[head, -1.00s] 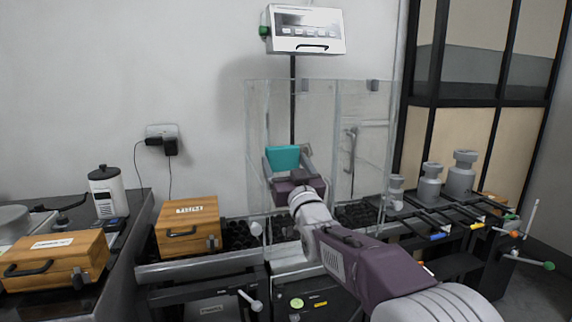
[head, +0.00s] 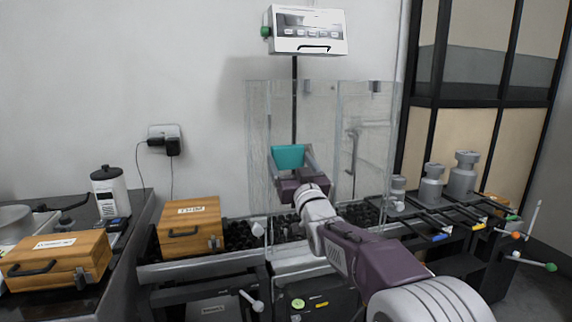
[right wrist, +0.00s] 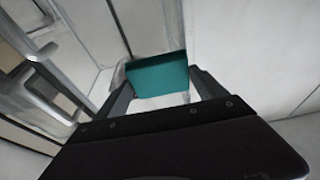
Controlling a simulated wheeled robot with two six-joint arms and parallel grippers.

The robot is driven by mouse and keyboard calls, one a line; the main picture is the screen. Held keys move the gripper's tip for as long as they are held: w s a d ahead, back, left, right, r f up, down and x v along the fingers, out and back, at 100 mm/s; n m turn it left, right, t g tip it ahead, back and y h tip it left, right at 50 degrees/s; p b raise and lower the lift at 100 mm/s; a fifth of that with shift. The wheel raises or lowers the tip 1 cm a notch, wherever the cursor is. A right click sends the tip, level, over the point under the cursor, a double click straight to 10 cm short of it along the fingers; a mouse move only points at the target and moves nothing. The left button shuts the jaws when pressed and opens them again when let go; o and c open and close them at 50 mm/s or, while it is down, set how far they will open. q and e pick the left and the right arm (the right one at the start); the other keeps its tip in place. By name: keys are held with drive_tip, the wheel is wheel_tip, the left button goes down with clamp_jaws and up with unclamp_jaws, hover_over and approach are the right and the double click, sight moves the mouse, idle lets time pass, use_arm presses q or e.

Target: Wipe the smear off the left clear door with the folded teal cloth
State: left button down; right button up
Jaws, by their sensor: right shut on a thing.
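The folded teal cloth (head: 288,157) is held between the fingers of my right gripper (head: 291,165). The right wrist view shows the cloth (right wrist: 158,76) spanning the gap between the two fingertips of the gripper (right wrist: 161,88). The left clear door (head: 308,115) is a transparent panel of the tall clear enclosure. The cloth overlaps this panel in the head view; I cannot tell whether it touches it. I cannot make out the smear on the clear surface. My left gripper is not in view.
A wooden case (head: 190,228) stands left of the enclosure, another (head: 56,262) on the left table. Grey weights (head: 462,177) stand to the right. A display (head: 308,30) is on a pole above.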

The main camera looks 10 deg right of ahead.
sight(317, 151)
drive_tip(key=shift+d, duration=1.05)
drive_tip(key=shift+w+d+p, duration=0.2)
drive_tip(key=shift+d+p, duration=0.85)
drive_tip(key=shift+d, duration=2.3)
drive_tip(key=shift+a, duration=0.1)
